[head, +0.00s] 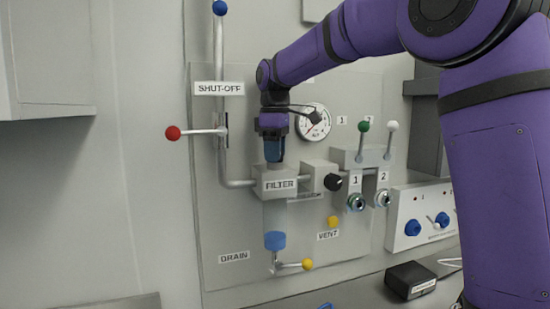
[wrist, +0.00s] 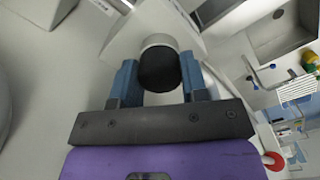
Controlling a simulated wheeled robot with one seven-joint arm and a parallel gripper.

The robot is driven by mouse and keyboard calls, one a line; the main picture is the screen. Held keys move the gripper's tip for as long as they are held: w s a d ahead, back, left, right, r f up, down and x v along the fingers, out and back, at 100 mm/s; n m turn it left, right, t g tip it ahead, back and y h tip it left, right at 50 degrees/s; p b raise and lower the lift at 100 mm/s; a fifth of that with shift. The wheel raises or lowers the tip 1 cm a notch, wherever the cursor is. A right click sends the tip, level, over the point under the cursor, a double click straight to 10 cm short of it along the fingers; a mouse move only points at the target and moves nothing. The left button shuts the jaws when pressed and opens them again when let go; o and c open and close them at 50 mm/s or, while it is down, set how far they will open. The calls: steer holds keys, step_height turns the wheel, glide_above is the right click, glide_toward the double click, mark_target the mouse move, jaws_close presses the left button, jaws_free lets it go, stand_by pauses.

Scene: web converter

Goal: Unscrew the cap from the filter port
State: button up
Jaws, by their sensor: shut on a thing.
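The filter block (head: 265,193), a grey box labelled FILTER, is mounted on the wall panel in the head view. My gripper (head: 273,158) points down at its top from above. In the wrist view, my gripper (wrist: 158,62) has its blue fingers on either side of a round black cap (wrist: 159,76) and is shut on it. The cap still sits at a pale round collar (wrist: 158,41), the filter port, on the block. In the head view, the cap is hidden by the fingers.
A red-knobbed shut-off lever (head: 190,133) sticks out on the left. A pressure gauge (head: 313,121) is close to the right of my wrist. A black knob (head: 333,182) and levers with green (head: 364,126) and white knobs stand farther right. A yellow-knobbed drain lever (head: 307,264) is below.

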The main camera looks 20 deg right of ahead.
steer(key=shift+n, duration=0.9)
steer(key=n, duration=0.2)
steer(key=shift+n, duration=1)
steer(key=n, duration=0.3)
steer(key=shift+n, duration=0.3)
steer(key=shift+n, duration=0.4)
